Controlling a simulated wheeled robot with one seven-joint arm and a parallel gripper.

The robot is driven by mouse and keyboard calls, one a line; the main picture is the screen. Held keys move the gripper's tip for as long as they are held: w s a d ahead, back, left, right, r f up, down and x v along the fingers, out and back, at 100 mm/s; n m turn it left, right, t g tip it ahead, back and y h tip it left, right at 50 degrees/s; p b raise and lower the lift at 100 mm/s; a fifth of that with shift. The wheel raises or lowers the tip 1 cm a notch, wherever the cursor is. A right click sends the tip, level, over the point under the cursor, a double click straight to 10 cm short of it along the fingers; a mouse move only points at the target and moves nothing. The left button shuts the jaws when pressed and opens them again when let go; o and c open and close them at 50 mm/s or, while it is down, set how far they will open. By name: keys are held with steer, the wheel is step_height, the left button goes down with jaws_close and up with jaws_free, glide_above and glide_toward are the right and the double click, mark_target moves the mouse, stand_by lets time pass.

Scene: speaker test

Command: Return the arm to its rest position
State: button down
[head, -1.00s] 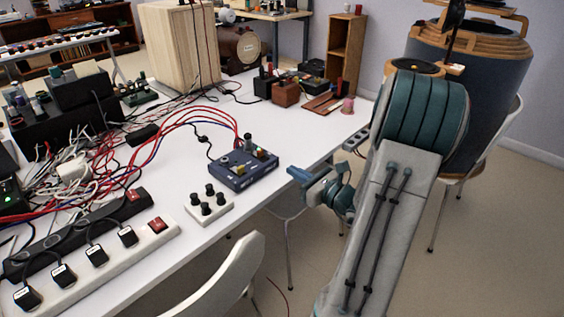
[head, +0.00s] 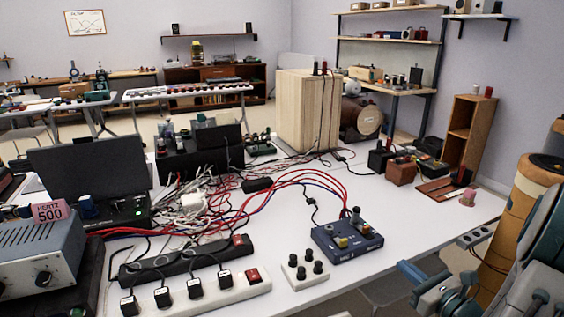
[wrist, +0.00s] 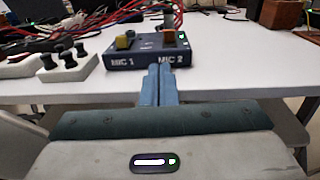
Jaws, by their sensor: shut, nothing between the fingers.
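My gripper (head: 404,268) shows at the lower right in the head view, just off the front edge of the white table (head: 420,205). Its blue fingers are together and hold nothing. In the wrist view the shut fingers (wrist: 160,70) point at the table edge, in front of the blue box (wrist: 147,54) marked MIC 1 and MIC 2. They overlap the box in the picture; I cannot tell the exact gap. In the head view this box (head: 346,243) stands on the table, left of my gripper. My teal and grey arm fills the lower right corner, partly cut off.
A white block with black knobs (head: 306,270) and power strips (head: 200,292) lie left of the box. Red and blue cables (head: 285,182) run across the table. A tall wooden speaker (head: 308,110) stands behind. A brown cylinder (head: 515,225) is close to my arm at right.

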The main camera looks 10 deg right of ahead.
steer(key=s+a+r+n+g+y+p, duration=0.1)
steer(key=s+a+r+n+g+p, duration=0.15)
steer(key=a+n+g, duration=0.45)
steer(key=s+a+r+n+g+y+p, duration=0.2)
steer(key=a+r+n+p, duration=0.25)
steer(key=a, duration=0.35)
steer(key=s+a+r+n+g+y+p, duration=0.1)
steer(key=s+a+r+n+g+p, duration=0.15)
steer(key=a+n+g, duration=0.45)
steer(key=s+r+n+t+h+p, duration=0.1)
steer(key=s+r+n+h+p, duration=0.2)
steer(key=r+n, duration=0.3)
steer(key=s+r+n+h+p, duration=0.3)
steer(key=r+n+h+p, duration=0.2)
steer(key=r+n+h, duration=0.1)
steer(key=shift+s+r+n+t+h, duration=0.3)
steer(key=shift+r+n+t, duration=0.1)
steer(key=shift+n, duration=0.35)
